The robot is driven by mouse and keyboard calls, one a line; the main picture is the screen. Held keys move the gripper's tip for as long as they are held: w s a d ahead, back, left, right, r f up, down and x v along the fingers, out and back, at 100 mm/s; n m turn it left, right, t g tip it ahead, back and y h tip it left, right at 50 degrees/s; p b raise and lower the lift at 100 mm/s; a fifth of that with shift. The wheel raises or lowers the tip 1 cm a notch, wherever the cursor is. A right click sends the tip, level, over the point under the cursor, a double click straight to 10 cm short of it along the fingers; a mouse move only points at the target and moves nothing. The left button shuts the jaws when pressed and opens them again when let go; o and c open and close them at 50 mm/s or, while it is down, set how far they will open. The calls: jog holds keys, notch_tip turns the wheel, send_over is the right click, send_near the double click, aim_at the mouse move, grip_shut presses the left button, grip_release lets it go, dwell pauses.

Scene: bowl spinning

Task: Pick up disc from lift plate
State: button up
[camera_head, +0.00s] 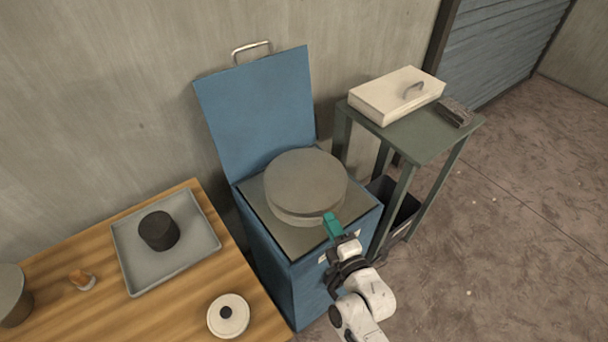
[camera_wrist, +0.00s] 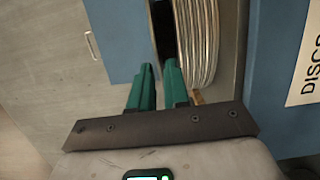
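A stack of round grey-brown discs (camera_head: 306,178) sits on the square lift plate (camera_head: 260,214) at the top of the blue cabinet. In the wrist view the stack's ridged rim (camera_wrist: 198,40) shows edge-on, just beyond my fingers. The lift plate (camera_wrist: 230,45) shows as a grey strip right of it. My gripper (camera_head: 331,222) has teal fingers and is at the near right edge of the stack. In the wrist view my gripper (camera_wrist: 158,72) is open, with a narrow empty gap between the fingertips. Whether a finger touches the rim cannot be told.
The cabinet's blue lid (camera_head: 258,105) stands open behind the stack. A green side table (camera_head: 425,140) at right holds a white lidded box (camera_head: 396,94). A wooden table (camera_head: 190,300) at left holds a grey tray (camera_head: 190,257) and a white lid (camera_head: 228,315). Floor at right is clear.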

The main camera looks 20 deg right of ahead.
aim_at(319, 202)
jog(key=w, duration=0.2)
jog(key=w+b, duration=0.1)
jog(key=w, duration=0.4)
jog(key=shift+w+a+r, duration=0.1)
jog(key=shift+w+a, duration=0.2)
jog(key=shift+a, duration=0.1)
grip_shut()
